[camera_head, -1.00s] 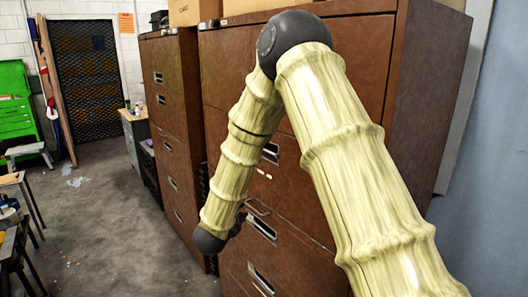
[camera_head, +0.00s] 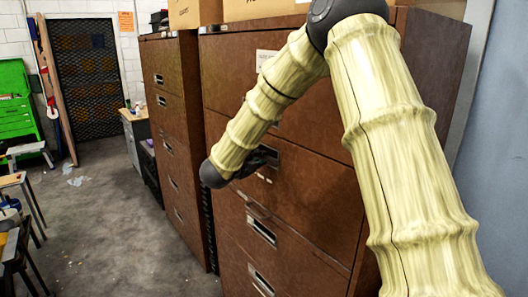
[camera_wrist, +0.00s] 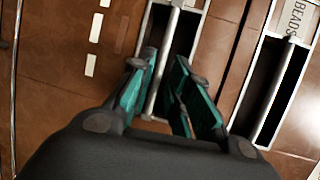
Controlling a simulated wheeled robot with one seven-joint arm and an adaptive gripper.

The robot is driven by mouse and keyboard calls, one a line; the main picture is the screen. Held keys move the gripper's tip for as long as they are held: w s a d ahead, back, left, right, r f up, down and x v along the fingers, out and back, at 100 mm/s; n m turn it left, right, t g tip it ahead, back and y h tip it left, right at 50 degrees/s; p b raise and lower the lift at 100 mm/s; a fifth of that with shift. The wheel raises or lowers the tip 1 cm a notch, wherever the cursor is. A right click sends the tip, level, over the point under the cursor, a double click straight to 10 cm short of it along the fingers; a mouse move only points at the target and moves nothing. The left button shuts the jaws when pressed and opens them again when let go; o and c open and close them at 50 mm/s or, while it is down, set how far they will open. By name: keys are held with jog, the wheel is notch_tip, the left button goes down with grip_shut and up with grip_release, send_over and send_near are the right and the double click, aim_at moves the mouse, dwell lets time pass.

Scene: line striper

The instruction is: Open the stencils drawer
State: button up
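The brown filing cabinet (camera_head: 315,200) stands close in front of me, its visible drawers shut. My gripper (camera_head: 262,158) is at the recessed handle (camera_head: 272,152) of an upper-middle drawer, partly hidden by my arm. In the wrist view my gripper (camera_wrist: 165,62) is open. Its teal fingers lie on either side of a slot-shaped metal handle (camera_wrist: 172,55), with nothing clasped between them. Another handle (camera_wrist: 272,90) to the right has a label (camera_wrist: 293,22) reading "BEADS". I cannot read any label saying stencils.
Small white strips (camera_wrist: 91,65) mark the drawer face beside the handle. A second brown cabinet (camera_head: 170,110) stands to the left. Boxes (camera_head: 195,12) sit on the cabinets. A green tool chest (camera_head: 14,105) and stools are at far left. The floor (camera_head: 115,225) between is mostly clear.

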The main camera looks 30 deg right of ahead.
jog(key=shift+p+x, duration=0.75)
jog(key=shift+x, duration=1.5)
jog(key=shift+c, duration=0.4)
grip_shut()
